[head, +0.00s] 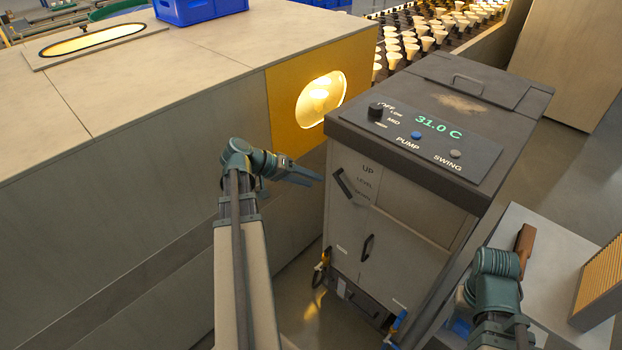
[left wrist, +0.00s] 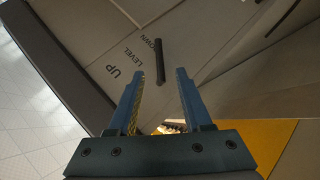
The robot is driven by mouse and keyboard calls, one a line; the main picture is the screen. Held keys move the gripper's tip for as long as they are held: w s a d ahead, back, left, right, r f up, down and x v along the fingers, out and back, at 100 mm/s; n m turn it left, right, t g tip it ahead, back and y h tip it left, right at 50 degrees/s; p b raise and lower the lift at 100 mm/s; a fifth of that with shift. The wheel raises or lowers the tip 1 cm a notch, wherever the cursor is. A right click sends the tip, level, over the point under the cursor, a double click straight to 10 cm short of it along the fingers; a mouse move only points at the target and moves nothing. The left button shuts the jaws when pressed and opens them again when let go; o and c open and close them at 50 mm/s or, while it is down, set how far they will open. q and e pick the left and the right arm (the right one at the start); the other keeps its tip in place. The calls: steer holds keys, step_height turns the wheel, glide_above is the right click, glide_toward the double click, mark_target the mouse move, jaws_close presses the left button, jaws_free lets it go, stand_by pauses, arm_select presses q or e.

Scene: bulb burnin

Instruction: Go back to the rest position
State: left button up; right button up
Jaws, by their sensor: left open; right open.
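My left gripper (head: 300,173) is in front of the left side of a grey machine (head: 385,215), near its dark lever handle (head: 343,184) marked UP and LEVEL. In the left wrist view the two fingers of this gripper (left wrist: 160,85) stand apart with nothing between them, and the lever (left wrist: 160,62) shows just beyond the tips. Whether a finger touches the lever, I cannot tell. My right arm (head: 495,285) is at the lower right of the head view, over a light table; its fingertips are hidden there.
The machine's top panel (head: 430,130) shows 31.0 C, a dark knob and buttons. A large grey cabinet (head: 130,170) with a lit round window (head: 321,99) stands at left. A light table (head: 560,260) holds a brown object (head: 524,243) and a slatted box (head: 600,285) at right.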

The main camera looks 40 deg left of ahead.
arm_select(q)
steer(key=w+d+f+m+g+p, duration=0.1)
steer(key=d+f+m+g, duration=0.15)
steer(key=d, duration=0.75)
steer(key=d+f+m+g+p, duration=0.15)
steer(key=d+g, duration=0.25)
steer(key=d, duration=0.6)
steer(key=s+d+f+m+g+y, duration=0.1)
steer(key=s+d+y, duration=0.3)
steer(key=d, duration=0.5)
steer(key=s+d+m+g+y+p, duration=0.1)
steer(key=s+d+m+y, duration=0.3)
steer(key=d, duration=0.5)
steer(key=shift+s+d+f, duration=0.25)
steer(key=shift+s+f, duration=0.05)
steer(key=shift+f, duration=0.1)
